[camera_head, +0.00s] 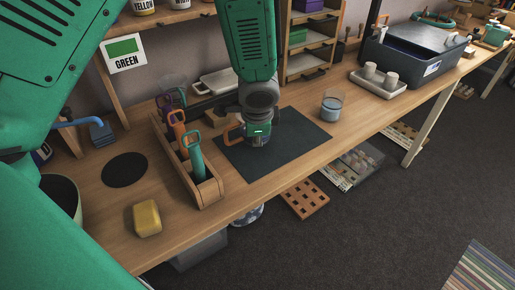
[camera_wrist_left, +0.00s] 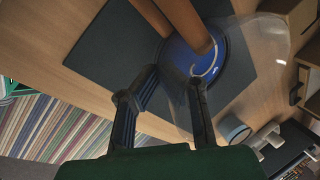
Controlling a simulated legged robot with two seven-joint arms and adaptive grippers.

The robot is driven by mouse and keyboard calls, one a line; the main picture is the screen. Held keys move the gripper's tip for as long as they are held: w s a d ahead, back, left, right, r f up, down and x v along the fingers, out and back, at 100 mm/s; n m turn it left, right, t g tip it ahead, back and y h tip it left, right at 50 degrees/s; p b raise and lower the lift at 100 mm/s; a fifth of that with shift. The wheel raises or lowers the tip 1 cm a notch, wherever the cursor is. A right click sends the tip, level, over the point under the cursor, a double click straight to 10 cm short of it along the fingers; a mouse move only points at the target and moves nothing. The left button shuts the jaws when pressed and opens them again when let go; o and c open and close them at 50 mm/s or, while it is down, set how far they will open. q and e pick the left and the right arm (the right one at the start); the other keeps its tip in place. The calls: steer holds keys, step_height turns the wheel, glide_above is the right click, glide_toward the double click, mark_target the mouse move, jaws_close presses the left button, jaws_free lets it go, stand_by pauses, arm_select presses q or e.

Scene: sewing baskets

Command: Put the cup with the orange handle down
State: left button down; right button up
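The cup with the orange handle stands on the dark mat (camera_head: 302,135) in the head view, mostly hidden by my left gripper (camera_head: 258,128); its orange handle (camera_head: 233,133) sticks out to the left. In the left wrist view the clear cup shows a blue round part (camera_wrist_left: 185,58), with the orange-brown handle (camera_wrist_left: 188,22) crossing above it. My left gripper (camera_wrist_left: 172,82) has its two dark fingers apart, with mat visible between them. The tips are beside the cup and handle; whether they touch the glass is unclear. My right gripper is not seen.
A wooden caddy (camera_head: 205,193) with colored handled tools stands left of the mat. A yellow block (camera_head: 147,218) and black disc (camera_head: 124,170) are at left. A tray with white cups (camera_head: 378,84) is farther right.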

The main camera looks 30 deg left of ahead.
mark_target(257, 153)
arm_select(q)
step_height(257, 153, down, 3)
steer(key=shift+f+b, duration=0.1)
steer(key=shift+b, duration=0.35)
steer(key=shift+d, duration=0.1)
steer(key=c, duration=2.2)
jaws_free()
steer(key=o, duration=0.5)
